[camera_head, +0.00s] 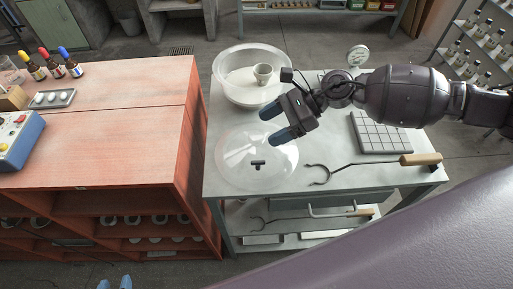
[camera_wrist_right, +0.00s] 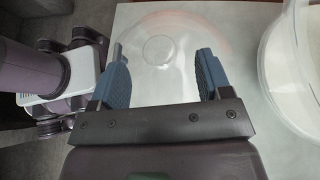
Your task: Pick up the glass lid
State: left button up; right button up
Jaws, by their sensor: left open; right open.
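My right gripper (camera_head: 278,122) is open and empty, above the lid's far edge and in front of the glass bowl. In the right wrist view its two blue fingers stand apart with the lid between and beyond them; the height gap is hard to judge.
A wood-handled metal tool (camera_head: 375,165) and a gridded tile tray (camera_head: 382,133) lie to the right. A red-brown bench (camera_head: 120,130) with bottles stands left.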

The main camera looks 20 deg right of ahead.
aim_at(258, 134)
jog(key=shift+x, duration=2.4)
jog(key=shift+d+f, duration=0.1)
jog(key=shift+f, duration=0.05)
jog(key=shift+c, duration=0.3)
grip_shut()
